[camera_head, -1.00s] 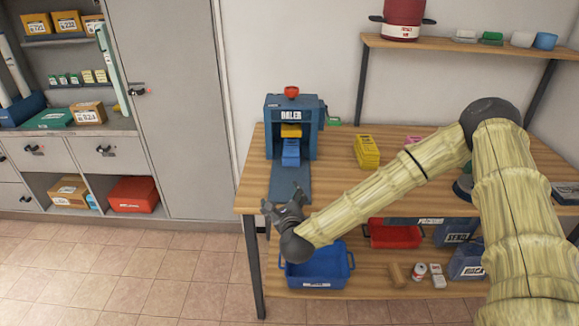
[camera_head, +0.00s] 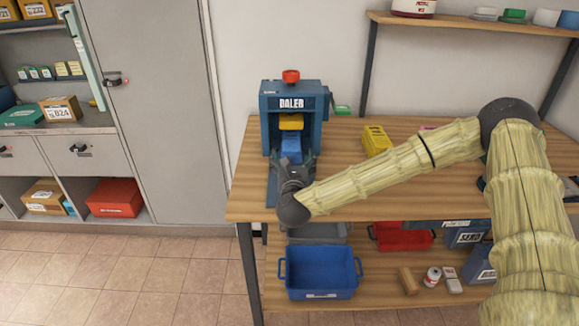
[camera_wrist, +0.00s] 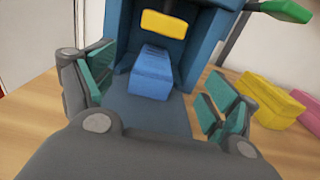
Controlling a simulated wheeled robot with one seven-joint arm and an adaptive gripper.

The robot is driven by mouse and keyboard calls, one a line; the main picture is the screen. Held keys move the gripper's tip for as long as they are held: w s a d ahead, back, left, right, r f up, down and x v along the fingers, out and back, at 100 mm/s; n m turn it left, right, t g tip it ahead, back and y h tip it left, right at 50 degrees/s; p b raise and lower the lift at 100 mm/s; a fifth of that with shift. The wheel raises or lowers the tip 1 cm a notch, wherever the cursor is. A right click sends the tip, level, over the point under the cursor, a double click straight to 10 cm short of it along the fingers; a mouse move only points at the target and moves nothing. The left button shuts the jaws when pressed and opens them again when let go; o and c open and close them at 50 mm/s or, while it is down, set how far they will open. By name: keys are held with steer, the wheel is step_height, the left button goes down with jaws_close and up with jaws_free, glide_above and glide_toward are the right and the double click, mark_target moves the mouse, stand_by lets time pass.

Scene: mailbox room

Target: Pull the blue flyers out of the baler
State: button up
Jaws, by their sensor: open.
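The blue baler (camera_head: 316,104) stands on the table with a red knob on top. The blue flyers (camera_head: 292,146) form a block low in its opening, under a yellow piece (camera_head: 291,122). In the wrist view the blue flyers (camera_wrist: 151,76) sit straight ahead, with the yellow piece (camera_wrist: 163,24) above and behind them. My gripper (camera_head: 296,166) is in front of the baler's opening. In the wrist view its teal-padded fingers are spread wide, one on each side of the flyers' line, empty and apart from them. The flyers' back end is hidden inside the baler.
A yellow bundle (camera_head: 376,140) lies on the table right of the baler, with a pink one (camera_wrist: 303,104) beside it. A green handle (camera_wrist: 287,10) sticks out at the baler's right. A blue bin (camera_head: 320,274) and a red tray (camera_head: 402,238) stand on the lower shelf.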

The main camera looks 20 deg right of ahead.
mark_target(291, 145)
steer(key=shift+w+f+b, duration=0.25)
steer(key=shift+f+b, duration=0.1)
steer(key=shift+f, duration=0.3)
steer(key=shift+w, duration=0.1)
steer(key=shift+w+d+r, duration=0.1)
steer(key=shift+w+d, duration=0.05)
steer(key=shift+w, duration=0.35)
steer(key=shift+p+x, duration=1.15)
steer(key=shift+x, duration=3.65)
steer(key=shift+c, duration=0.3)
steer(key=c, duration=1.4)
